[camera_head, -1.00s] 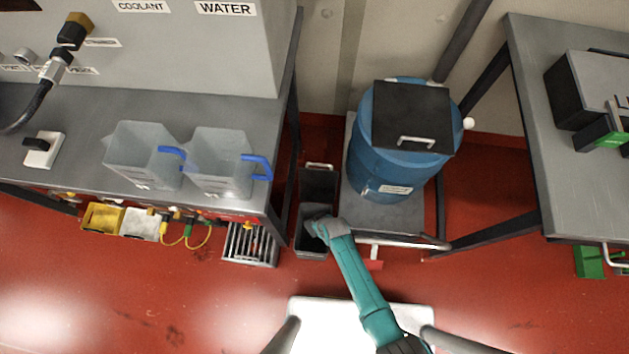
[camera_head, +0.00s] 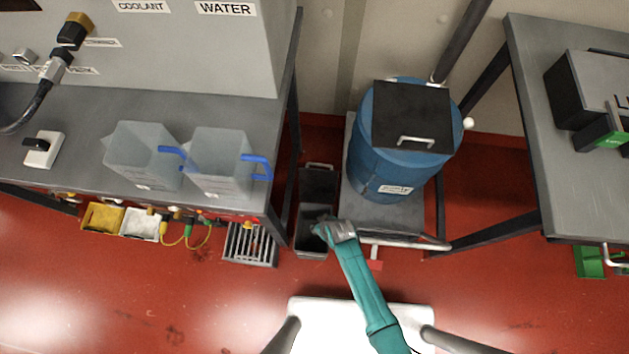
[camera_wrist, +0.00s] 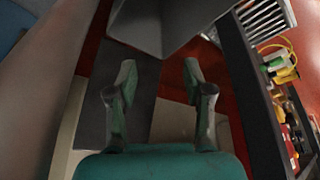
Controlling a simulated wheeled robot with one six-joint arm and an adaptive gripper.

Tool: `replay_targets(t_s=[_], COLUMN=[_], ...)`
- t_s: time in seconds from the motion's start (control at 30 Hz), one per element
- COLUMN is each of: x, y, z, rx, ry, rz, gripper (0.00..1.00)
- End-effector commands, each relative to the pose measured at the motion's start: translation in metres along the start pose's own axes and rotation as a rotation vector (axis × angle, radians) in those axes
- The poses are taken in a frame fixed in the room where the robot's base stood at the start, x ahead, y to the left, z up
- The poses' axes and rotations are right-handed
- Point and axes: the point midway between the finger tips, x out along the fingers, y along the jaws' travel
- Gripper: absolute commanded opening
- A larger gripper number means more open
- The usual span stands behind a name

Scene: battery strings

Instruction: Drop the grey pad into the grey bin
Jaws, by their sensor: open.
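The grey bin (camera_head: 312,246) stands on the floor between the left bench and the blue drum, with its dark lid (camera_head: 319,184) raised at the back. My gripper (camera_head: 320,232) is over the open mouth of the bin. In the wrist view my gripper (camera_wrist: 158,78) has its two fingers wide apart, with nothing held between them. A grey wall of the bin (camera_wrist: 165,22) shows beyond the fingertips. I cannot make out the grey pad in either view; the bin's inside is dark and partly hidden by my gripper.
A blue drum (camera_head: 388,170) with a dark lid stands on a grey platform right of the bin. A slatted grey crate (camera_head: 250,245) is close on the left. Two clear jugs stand on the left bench (camera_head: 85,115). Open red floor lies in front.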

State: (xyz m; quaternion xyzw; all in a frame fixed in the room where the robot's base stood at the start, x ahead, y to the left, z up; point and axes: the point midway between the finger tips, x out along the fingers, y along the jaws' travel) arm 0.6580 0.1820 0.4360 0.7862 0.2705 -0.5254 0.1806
Motion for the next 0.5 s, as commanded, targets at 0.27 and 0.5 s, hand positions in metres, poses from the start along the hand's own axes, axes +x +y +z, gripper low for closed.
replay_targets(t_s=[0.27,0.5], x=[-0.046,-0.069], y=[0.000,0.000], z=[0.001,0.000], rx=[0.001,0.001], ry=[0.001,0.001], rz=[0.001,0.000], gripper=[0.51,0.51])
